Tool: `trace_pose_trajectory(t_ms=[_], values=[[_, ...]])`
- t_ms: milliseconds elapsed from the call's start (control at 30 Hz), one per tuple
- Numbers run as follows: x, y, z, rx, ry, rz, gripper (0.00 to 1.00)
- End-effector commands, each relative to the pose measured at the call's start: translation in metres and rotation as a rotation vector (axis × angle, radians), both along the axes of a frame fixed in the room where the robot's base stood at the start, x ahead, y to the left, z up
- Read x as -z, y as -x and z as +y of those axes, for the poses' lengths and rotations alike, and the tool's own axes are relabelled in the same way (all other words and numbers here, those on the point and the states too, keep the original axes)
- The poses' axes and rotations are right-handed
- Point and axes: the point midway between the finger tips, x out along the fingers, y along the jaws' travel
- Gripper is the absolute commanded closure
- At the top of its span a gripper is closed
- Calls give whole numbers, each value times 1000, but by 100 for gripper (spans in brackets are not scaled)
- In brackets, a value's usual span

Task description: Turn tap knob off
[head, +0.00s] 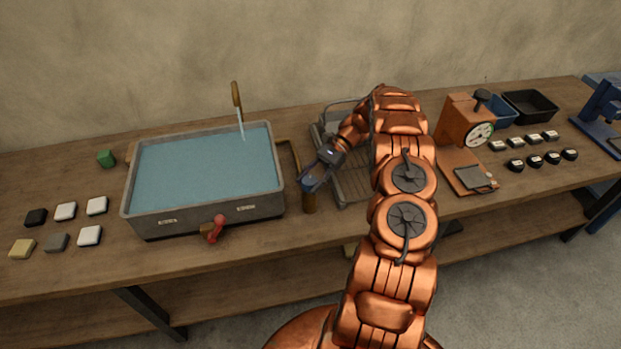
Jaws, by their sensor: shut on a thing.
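The tap knob (218,224) is a small red lever on a brass-coloured tap at the front of the grey vat (205,207). The red lever stands tilted. Blue-grey liquid fills the vat. My gripper (312,188) is to the right of the vat, apart from the knob.
Several small blocks (66,211) lie left. A brown dial device (457,122) stands right.

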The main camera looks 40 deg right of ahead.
Motion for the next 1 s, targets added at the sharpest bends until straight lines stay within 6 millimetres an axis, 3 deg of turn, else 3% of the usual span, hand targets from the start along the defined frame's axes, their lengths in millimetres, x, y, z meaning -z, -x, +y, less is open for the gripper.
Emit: trace_pose_trajectory(t_ms=[367,400,600,1000], values=[[0,1,3,-8,-6,4,88],[0,1,3,-8,-6,4,51],[0,1,1,-4,-4,2,30],[1,0,0,2,-2,2,27]])
